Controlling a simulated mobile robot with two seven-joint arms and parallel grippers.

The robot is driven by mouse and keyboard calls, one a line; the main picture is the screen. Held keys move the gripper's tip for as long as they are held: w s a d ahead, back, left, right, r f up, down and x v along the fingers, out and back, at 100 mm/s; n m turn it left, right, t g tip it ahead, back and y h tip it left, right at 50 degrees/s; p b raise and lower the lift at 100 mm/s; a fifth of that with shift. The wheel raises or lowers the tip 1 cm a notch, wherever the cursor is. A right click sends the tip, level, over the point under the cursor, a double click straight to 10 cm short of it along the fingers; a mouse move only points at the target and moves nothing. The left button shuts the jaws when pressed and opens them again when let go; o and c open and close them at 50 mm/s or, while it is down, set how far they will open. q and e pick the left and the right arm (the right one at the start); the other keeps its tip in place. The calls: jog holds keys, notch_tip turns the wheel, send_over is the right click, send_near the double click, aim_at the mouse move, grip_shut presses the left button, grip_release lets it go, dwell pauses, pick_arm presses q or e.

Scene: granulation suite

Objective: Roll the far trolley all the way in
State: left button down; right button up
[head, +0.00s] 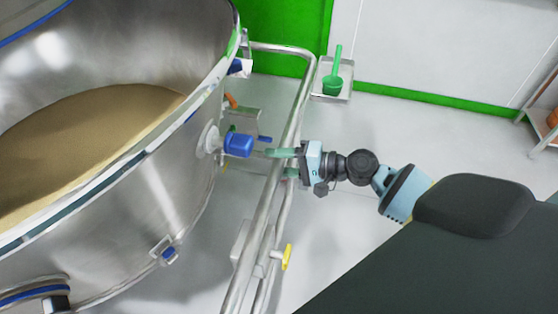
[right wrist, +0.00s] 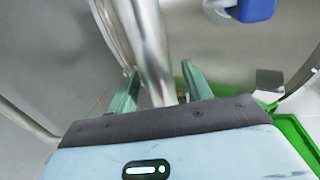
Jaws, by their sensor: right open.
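A large steel bin (head: 175,200) of tan powder fills the left of the head view. A tubular steel rail (head: 303,95) runs along its right side, apparently the trolley's handle frame. My right gripper (head: 277,163) reaches this rail from the right, with its green fingers pointing at the bin. In the right wrist view its open fingers (right wrist: 158,72) stand on either side of a steel tube (right wrist: 150,45), not closed on it. The trolley's wheels and its stopping place are not visible. My left gripper is not in view.
A blue-capped fitting (head: 238,145) sticks out from the bin just beyond my fingertips. A yellow lever (head: 287,257) sits low by the rail. A small tray (head: 330,97) holds a green scoop (head: 334,80). A shelf (head: 538,130) stands far right. Floor between is clear.

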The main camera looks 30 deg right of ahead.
grip_shut()
dwell(0.4)
jog(key=shift+w+a, duration=0.1)
